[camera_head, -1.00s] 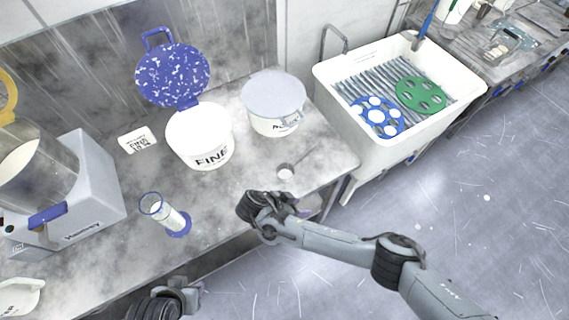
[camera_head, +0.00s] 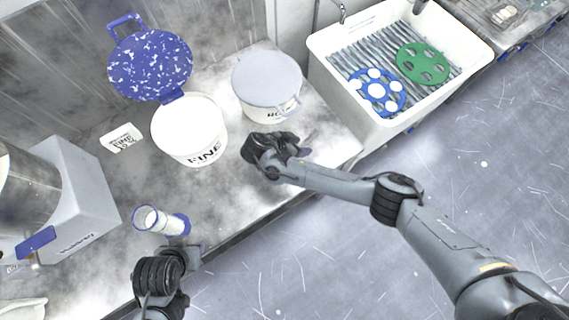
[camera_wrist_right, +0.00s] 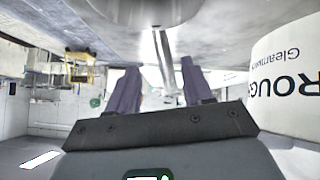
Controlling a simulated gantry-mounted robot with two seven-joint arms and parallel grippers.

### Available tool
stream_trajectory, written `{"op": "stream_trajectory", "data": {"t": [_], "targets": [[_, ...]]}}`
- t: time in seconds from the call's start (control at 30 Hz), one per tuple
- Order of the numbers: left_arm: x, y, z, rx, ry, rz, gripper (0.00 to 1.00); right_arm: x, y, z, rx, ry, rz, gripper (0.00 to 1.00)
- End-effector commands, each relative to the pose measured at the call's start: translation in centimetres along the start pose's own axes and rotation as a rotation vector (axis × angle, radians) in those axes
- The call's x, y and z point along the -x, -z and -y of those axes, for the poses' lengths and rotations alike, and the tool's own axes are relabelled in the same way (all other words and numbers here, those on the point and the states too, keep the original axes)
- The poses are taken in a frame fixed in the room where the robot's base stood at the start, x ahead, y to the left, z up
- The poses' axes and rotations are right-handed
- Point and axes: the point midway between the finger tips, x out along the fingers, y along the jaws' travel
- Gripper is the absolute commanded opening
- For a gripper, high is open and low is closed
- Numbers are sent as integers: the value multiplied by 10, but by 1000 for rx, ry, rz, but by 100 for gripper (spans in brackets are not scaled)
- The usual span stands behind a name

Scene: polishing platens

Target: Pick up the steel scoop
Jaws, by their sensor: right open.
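The steel scoop (camera_wrist_right: 163,62) shows in the right wrist view, with its round cup at the top edge and its thin handle reaching down toward my fingers. My right gripper (camera_wrist_right: 160,85) is open, with one purple finger on each side of the handle's end. I cannot tell whether either finger touches it. In the head view my right gripper (camera_head: 303,150) is low over the bench's right part and hides the scoop.
A white FINE tub (camera_head: 190,135) with a blue speckled lid stands open behind. A lidded white tub (camera_head: 268,88) stands close to my right gripper. A sink (camera_head: 398,28) with blue and green discs is at right. A grey machine (camera_head: 75,195) is at left.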

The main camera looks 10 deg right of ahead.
Motion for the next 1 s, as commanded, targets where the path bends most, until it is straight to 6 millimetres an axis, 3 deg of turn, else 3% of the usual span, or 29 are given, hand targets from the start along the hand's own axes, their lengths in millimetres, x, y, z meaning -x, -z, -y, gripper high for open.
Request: {"op": "stream_trajectory", "data": {"t": [0.5,0.8,1.0], "targets": [[-3,2,0,0,1,-8,40,-51,1,6,1,0,1,51],[-3,2,0,0,1,-8,40,-54,2,6,1,0,1,51],[-3,2,0,0,1,-8,40,-54,2,6,1,0,1,20]]}}
